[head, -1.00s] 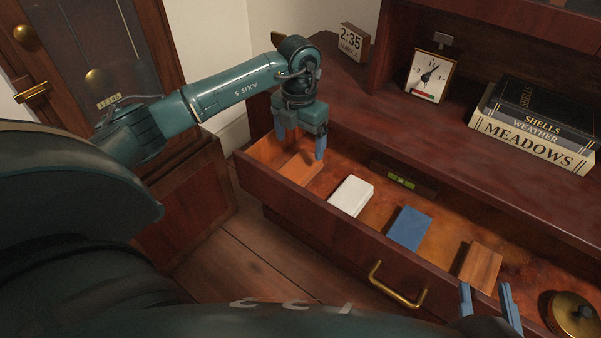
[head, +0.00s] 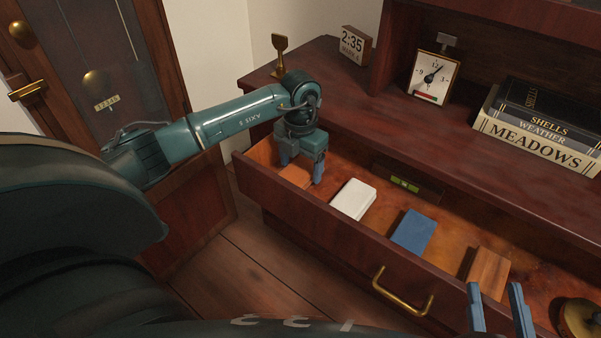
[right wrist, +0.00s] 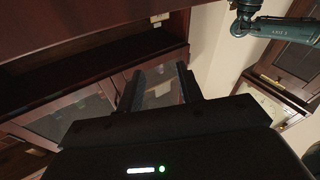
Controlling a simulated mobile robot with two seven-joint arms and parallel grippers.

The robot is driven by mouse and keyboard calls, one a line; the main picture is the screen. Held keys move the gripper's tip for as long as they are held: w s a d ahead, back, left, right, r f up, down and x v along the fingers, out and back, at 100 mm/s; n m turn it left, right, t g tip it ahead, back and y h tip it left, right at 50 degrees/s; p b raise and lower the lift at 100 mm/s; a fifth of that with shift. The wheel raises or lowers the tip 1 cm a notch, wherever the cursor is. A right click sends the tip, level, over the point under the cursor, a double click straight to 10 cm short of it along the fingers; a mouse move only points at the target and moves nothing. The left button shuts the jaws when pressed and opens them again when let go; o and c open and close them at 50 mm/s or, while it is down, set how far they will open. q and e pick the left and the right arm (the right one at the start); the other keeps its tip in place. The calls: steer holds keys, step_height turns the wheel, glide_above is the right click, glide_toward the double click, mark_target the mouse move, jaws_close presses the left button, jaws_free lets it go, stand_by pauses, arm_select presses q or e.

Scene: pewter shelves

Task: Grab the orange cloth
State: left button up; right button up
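The orange cloth (head: 294,177) lies folded flat at the left end of the open drawer. My left gripper (head: 302,171) points down over it, with its fingers spread and the fingertips low, close to the cloth. The gripper partly hides the cloth, and I cannot tell whether the fingertips touch it. My right gripper (head: 500,308) is open and empty near the drawer's front right. Its spread fingers also show in the right wrist view (right wrist: 160,88), with nothing between them.
The drawer (head: 330,227) also holds a white block (head: 353,199), a blue block (head: 414,232), a wooden block (head: 487,269) and a round brass object (head: 580,320). A brass key-like piece (head: 280,50), two clocks (head: 433,78) and stacked books (head: 537,128) stand on the desktop above.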

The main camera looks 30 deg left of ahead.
arm_select(q)
steer(key=c, duration=0.7)
steer(key=shift+r, duration=0.1)
steer(key=shift+c, duration=0.2)
